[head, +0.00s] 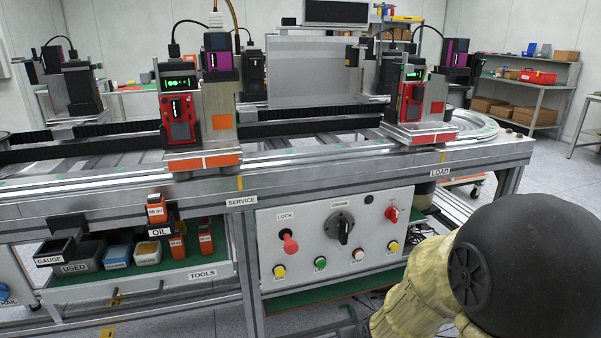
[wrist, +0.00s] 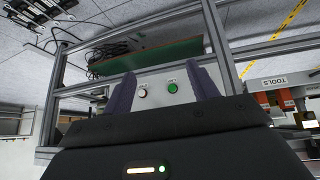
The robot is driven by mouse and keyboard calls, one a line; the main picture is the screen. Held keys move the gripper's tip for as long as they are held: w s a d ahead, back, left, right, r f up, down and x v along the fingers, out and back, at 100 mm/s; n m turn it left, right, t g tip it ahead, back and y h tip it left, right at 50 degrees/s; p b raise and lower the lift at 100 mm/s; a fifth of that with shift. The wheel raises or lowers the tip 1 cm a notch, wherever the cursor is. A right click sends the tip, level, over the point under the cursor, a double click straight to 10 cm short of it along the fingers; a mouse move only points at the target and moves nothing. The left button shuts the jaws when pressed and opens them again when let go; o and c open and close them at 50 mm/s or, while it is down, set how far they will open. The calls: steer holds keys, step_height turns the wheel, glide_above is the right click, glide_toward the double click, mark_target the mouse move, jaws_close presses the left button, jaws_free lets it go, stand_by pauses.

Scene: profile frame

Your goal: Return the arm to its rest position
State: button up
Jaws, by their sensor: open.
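My gripper (wrist: 163,85) shows in the wrist view with its two dark fingers spread apart and nothing between them. Behind the gap is the grey control panel, with a green button (wrist: 173,87) and a white button (wrist: 142,93) in sight. In the head view my arm (head: 430,285) fills the lower right corner, in front of the panel's right side. My gripper does not show in the head view.
The control panel (head: 290,222) with a red knob, a black rotary switch and several buttons sits under the conveyor bench (head: 100,195). A tool shelf (head: 150,276) with bins is at the left. Bare floor (head: 545,185) lies at the right.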

steer(key=s+d+r+m+g+p, duration=0.1)
steer(key=s+d+r+m+g, duration=0.2)
steer(key=s, duration=0.6)
step_height(320, 180, up, 37)
steer(key=g+p, duration=0.1)
steer(key=p, duration=3.6)
steer(key=shift+n+h, duration=0.3)
steer(key=shift+n, duration=0.1)
steer(key=shift+s+f, duration=0.1)
steer(key=shift+f, duration=0.05)
